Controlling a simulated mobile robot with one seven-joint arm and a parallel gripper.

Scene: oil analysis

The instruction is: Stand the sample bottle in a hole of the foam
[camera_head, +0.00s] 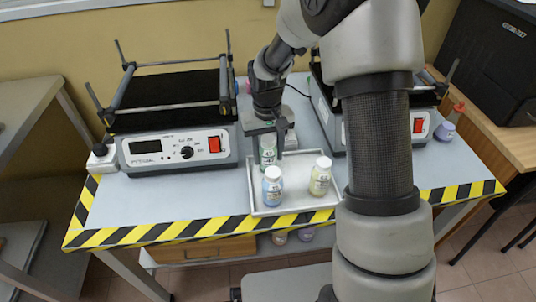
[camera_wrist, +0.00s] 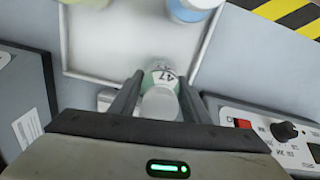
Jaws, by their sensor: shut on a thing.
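My gripper (camera_head: 267,146) is shut on a sample bottle (camera_head: 268,156) with a white cap and a green label. In the wrist view this bottle (camera_wrist: 163,76) sits between the two fingers and its label reads 47. It is at the back edge of the white tray (camera_head: 296,210); I cannot tell whether it is lifted clear. A black pad (camera_head: 170,92), which looks like the foam, lies on top of the left shaker (camera_head: 200,148). No holes can be made out in it from here.
A blue-labelled bottle (camera_head: 272,190) and a yellow-labelled bottle (camera_head: 320,180) stand in the tray. A second shaker (camera_head: 330,115) stands to the right, partly behind my arm. Upright posts and bars surround the left pad. Yellow-black tape (camera_head: 200,229) marks the table's front edge.

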